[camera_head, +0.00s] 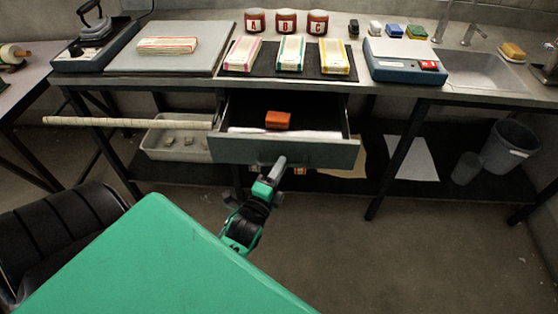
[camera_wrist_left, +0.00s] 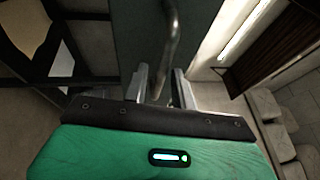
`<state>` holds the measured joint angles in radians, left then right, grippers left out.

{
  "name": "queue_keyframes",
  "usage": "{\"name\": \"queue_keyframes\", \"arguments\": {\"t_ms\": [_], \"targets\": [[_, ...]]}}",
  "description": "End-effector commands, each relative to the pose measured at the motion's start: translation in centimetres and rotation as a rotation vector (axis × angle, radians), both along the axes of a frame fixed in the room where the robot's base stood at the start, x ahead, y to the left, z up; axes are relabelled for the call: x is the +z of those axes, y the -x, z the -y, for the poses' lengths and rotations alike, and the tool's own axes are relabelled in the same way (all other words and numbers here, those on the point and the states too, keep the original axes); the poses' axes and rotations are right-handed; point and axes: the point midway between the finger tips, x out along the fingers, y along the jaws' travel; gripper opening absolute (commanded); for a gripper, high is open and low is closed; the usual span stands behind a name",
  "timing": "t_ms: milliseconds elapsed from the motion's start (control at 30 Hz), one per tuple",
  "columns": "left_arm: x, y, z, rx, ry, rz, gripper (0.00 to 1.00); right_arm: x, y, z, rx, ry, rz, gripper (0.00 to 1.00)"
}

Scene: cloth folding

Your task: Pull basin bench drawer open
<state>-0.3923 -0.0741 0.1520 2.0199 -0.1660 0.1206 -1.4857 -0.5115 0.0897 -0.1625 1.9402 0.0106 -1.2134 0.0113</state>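The basin bench drawer (camera_head: 325,153) stands partly pulled out below the worktop, its grey-green front facing me and its inside showing. An orange-red block (camera_head: 278,120) lies inside on something white. My left gripper (camera_head: 275,168) is at the middle of the drawer front, by its handle. In the left wrist view the curved metal handle (camera_wrist_left: 173,40) runs down between the two fingers of the left gripper (camera_wrist_left: 162,85). The fingers stand apart on either side of it, with gaps showing; firm contact cannot be made out. My right gripper is in neither view.
The bench top (camera_head: 225,83) carries jars, packets on a dark mat, a scale (camera_head: 400,68) and a sink (camera_head: 485,72). A grey tray (camera_head: 172,150) and a bucket (camera_head: 508,145) stand below. A black chair (camera_head: 60,230) is at left. Floor in front of the drawer is clear at right.

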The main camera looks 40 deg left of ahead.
Motion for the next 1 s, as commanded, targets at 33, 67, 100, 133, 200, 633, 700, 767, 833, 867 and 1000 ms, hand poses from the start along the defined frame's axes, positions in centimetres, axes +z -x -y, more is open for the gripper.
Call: {"name": "queue_keyframes", "arguments": {"t_ms": [33, 67, 100, 133, 200, 633, 700, 767, 833, 867, 1000], "targets": [[0.0, 0.0, 0.0, 0.000, 0.000, 0.000, 0.32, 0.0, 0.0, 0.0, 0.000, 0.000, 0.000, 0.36], [0.0, 0.0, 0.0, 0.000, 0.000, 0.000, 0.32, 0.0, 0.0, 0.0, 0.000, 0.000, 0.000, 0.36], [0.0, 0.0, 0.0, 0.000, 0.000, 0.001, 0.32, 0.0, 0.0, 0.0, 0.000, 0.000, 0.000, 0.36], [0.0, 0.0, 0.0, 0.000, 0.000, 0.001, 0.32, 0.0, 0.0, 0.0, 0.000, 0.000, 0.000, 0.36], [0.0, 0.0, 0.0, 0.000, 0.000, 0.001, 0.32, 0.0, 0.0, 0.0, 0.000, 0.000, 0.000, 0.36], [-0.7, 3.5, 0.5, 0.000, 0.000, -0.002, 0.32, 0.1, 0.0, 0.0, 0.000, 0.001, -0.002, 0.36], [-1.0, 4.8, 0.7, 0.001, 0.001, -0.004, 0.32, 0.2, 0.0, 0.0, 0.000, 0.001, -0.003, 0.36], [-1.1, 5.9, 0.9, 0.001, 0.000, -0.003, 0.32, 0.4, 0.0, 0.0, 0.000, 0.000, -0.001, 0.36], [-1.4, 7.1, 1.0, 0.001, 0.001, -0.003, 0.32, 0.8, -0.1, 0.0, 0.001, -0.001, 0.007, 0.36], [-1.4, 7.7, 1.1, 0.001, 0.001, -0.003, 0.32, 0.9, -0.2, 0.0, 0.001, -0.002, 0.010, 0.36], [-1.9, 10.0, 1.5, 0.001, 0.000, -0.003, 0.32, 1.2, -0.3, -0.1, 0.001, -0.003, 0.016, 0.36]]}}
